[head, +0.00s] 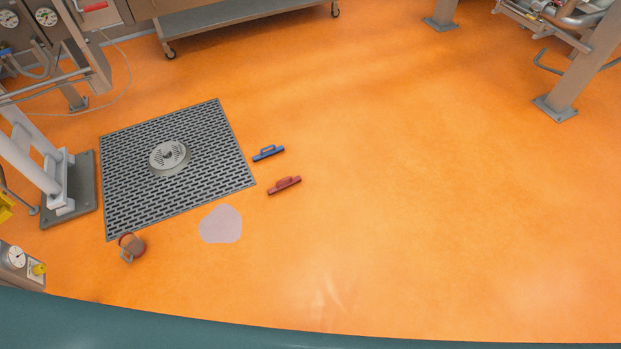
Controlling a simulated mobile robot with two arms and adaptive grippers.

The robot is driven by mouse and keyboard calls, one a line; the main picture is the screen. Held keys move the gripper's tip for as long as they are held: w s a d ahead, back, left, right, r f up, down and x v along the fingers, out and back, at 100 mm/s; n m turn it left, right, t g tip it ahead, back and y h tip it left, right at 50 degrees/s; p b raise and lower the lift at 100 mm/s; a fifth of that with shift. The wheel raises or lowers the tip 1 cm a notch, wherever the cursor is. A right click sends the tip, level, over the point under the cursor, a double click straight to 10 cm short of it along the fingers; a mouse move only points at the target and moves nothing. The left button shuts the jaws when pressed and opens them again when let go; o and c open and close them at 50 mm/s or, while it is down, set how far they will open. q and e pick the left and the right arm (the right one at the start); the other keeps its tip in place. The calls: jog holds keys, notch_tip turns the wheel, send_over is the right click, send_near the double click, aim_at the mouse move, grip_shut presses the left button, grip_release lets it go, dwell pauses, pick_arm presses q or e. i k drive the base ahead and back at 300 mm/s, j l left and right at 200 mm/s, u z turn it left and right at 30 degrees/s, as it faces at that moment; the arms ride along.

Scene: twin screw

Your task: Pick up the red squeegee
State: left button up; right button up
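The red squeegee (284,185) lies on the orange floor, just right of the lower right corner of a dark floor grate. It is a short bar with a raised handle part, tilted up toward the right. A similar blue squeegee (268,153) lies a little above it, by the grate's right edge. Neither of my grippers shows in the head view, so their state cannot be seen.
The floor grate (125,180) bears a round drain cover (169,157). A pale patch (221,224) and a reddish-brown mug-like object (131,246) lie below it. Metal frames stand at the left and upper right. A wheeled table (230,14) is at the back. The right floor is clear.

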aim_at(289, 182)
jog(key=i+j+z, duration=0.3)
jog(key=i+j, duration=0.15)
jog(key=j, duration=0.2)
jog(key=i+j+z, duration=0.15)
jog(key=j, duration=0.2)
jog(key=i+j+z, duration=0.35)
jog(key=j, duration=0.4)
jog(key=i, duration=0.05)
